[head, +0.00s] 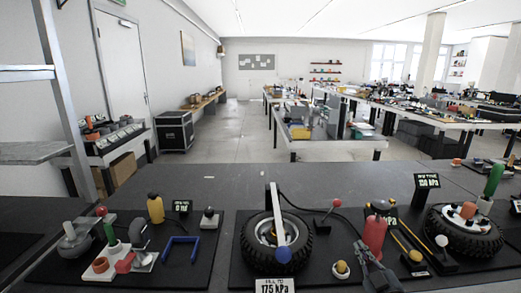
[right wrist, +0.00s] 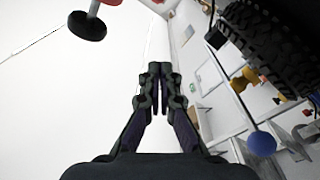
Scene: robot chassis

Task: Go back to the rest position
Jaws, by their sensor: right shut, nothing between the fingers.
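My right gripper (head: 363,251) shows at the bottom right of centre in the head view, in front of the dark worktop (head: 330,180). My left gripper is not in view.
A wheel with a black tyre (head: 249,238) stands left of my right gripper, with a blue ball (head: 283,254) in front. Another wheel (head: 456,243) is at the right. A blue bracket (head: 180,248) lies at left. The worktop's far strip is mostly clear.

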